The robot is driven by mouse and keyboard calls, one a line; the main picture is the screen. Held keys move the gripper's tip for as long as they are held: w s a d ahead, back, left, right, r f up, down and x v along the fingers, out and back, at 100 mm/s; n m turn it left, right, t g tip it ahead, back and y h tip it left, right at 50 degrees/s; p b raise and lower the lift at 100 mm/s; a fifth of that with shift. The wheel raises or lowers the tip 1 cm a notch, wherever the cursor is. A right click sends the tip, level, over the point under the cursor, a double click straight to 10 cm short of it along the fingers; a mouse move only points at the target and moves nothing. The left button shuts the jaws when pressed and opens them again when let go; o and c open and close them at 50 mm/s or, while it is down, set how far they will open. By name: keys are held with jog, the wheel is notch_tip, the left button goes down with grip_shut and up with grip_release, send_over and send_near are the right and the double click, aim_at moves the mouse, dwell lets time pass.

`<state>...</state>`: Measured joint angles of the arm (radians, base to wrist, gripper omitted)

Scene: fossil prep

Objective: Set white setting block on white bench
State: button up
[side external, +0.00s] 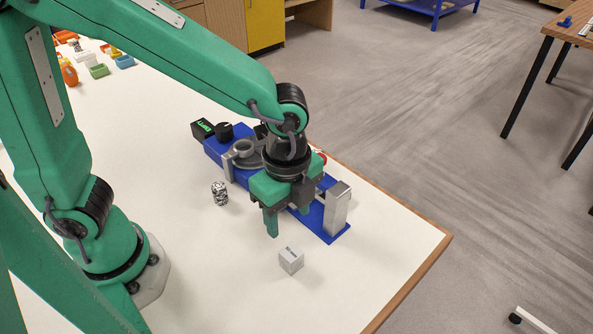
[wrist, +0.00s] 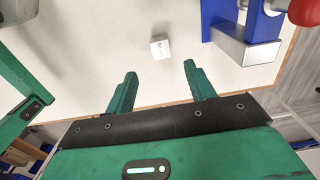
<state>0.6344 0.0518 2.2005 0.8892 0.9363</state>
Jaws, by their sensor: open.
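The white setting block (side external: 291,260) stands on the white bench (side external: 385,275) with small dark print on its top. It is in front of the blue machine, near the bench's right corner. In the wrist view the block (wrist: 160,47) lies beyond my fingertips, roughly midway between them. My gripper (side external: 288,218) is open and empty above the bench, up and to the left of the block in the side view. In the wrist view my gripper (wrist: 161,68) shows its two green fingers spread apart, not touching the block.
A blue machine (side external: 327,230) with metal end brackets stands behind and partly under my gripper. A black-and-white speckled cylinder (side external: 220,193) stands to the left of it. The bench around the block is clear.

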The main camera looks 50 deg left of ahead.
jog(key=s+a+r+n+t, duration=0.2)
jog(key=a+r+n, duration=0.3)
jog(key=a+n, duration=0.4)
jog(key=s+a+r+n+t, duration=0.2)
jog(key=a+r+n, duration=0.4)
jog(key=a+n, duration=0.3)
jog(key=shift+a+r+t, duration=0.2)
jog(key=shift+a+t, duration=0.55)
jog(key=shift+t, duration=0.05)
jog(key=shift+o, duration=0.5)
